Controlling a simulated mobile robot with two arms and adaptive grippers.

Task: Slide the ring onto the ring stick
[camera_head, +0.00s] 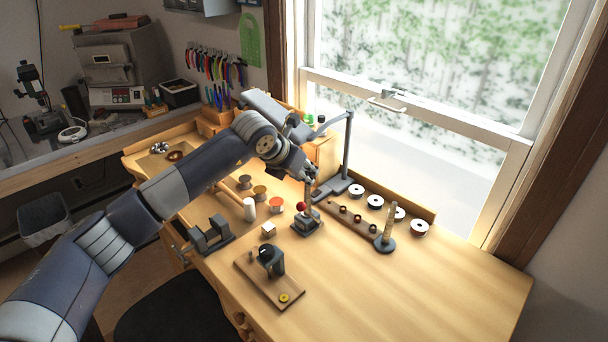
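A tapered tan stick on a round dark base, which looks like the ring stick (389,226), stands upright on the wooden bench right of centre. My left arm comes in from the left, and my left gripper (309,178) points down above a small dark stand with a red ball (302,206). The gripper is left of the ring stick and apart from it. Its fingers are too small to tell whether they are open or hold something. Small dark round pieces, possibly rings, sit along a brown strip (364,224) just left of the ring stick. My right gripper is out of view.
A dark post with a crossarm (347,150) stands close behind the gripper. Several white spools (375,202) line the window side. The bench's right front is clear.

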